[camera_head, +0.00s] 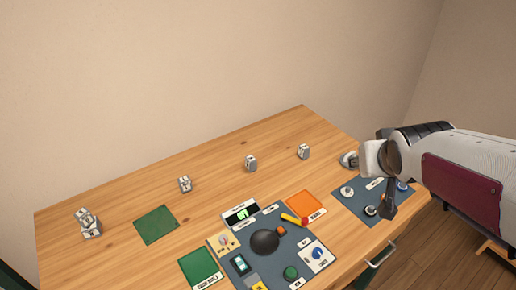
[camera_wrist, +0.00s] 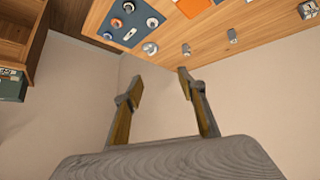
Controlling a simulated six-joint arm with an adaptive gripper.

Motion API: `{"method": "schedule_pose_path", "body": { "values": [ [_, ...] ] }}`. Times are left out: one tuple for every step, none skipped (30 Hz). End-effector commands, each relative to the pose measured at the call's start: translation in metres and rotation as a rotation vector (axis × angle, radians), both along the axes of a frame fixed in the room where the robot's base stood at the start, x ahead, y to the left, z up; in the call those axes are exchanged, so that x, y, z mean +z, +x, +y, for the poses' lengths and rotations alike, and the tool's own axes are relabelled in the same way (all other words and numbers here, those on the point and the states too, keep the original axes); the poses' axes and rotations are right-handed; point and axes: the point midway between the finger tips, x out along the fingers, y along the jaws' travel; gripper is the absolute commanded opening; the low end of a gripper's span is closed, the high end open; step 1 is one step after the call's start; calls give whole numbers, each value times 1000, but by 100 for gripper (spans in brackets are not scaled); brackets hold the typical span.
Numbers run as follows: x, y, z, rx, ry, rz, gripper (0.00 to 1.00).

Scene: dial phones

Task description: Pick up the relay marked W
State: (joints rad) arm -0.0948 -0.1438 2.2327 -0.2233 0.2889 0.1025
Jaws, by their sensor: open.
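Several small grey-white relay blocks stand on the wooden table in the head view: one at the back right (camera_head: 303,152), one at the back middle (camera_head: 251,163), one left of it (camera_head: 185,184). A cluster of blocks (camera_head: 88,224), at least two and one leaning on top, sits at the far left. Their letters are too small to read, so I cannot tell which is marked W. My gripper (camera_head: 385,185) hangs over the table's right side, near the blue panel. In the wrist view my gripper (camera_wrist: 158,81) is open and empty, its fingers apart, touching no block.
A blue panel with knobs (camera_head: 358,207) lies at the right. A dark control board (camera_head: 265,260) with a black dome fills the front middle. Green pads (camera_head: 156,225) and an orange pad (camera_head: 306,204) lie flat. The back of the table is mostly clear.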

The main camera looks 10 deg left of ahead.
Motion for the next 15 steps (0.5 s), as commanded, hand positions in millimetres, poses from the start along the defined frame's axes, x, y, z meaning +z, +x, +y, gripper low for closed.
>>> {"method": "schedule_pose_path", "body": {
  "values": [
    [-4, 11, 5, 12, -2, -7, 40],
    [-6, 17, 7, 20, -1, -14, 40],
    [-8, 26, 11, 29, -3, -23, 40],
    [-9, 32, 14, 37, -4, -31, 40],
    [-11, 38, 16, 44, -4, -37, 40],
    [-14, 46, 20, 54, -2, -46, 40],
    [-15, 52, 23, 61, -2, -54, 40],
    [-17, 58, 26, 68, -1, -61, 40],
    [-20, 66, 30, 79, -1, -70, 40],
    [-23, 72, 33, 86, 0, -75, 40],
    [-25, 77, 36, 94, 1, -83, 40],
    [-28, 85, 41, 105, 3, -91, 40],
    [-31, 90, 44, 114, 3, -98, 40],
    [-33, 95, 48, 123, 4, -104, 40],
    [-37, 103, 53, 134, 7, -112, 40]
  ]
}}
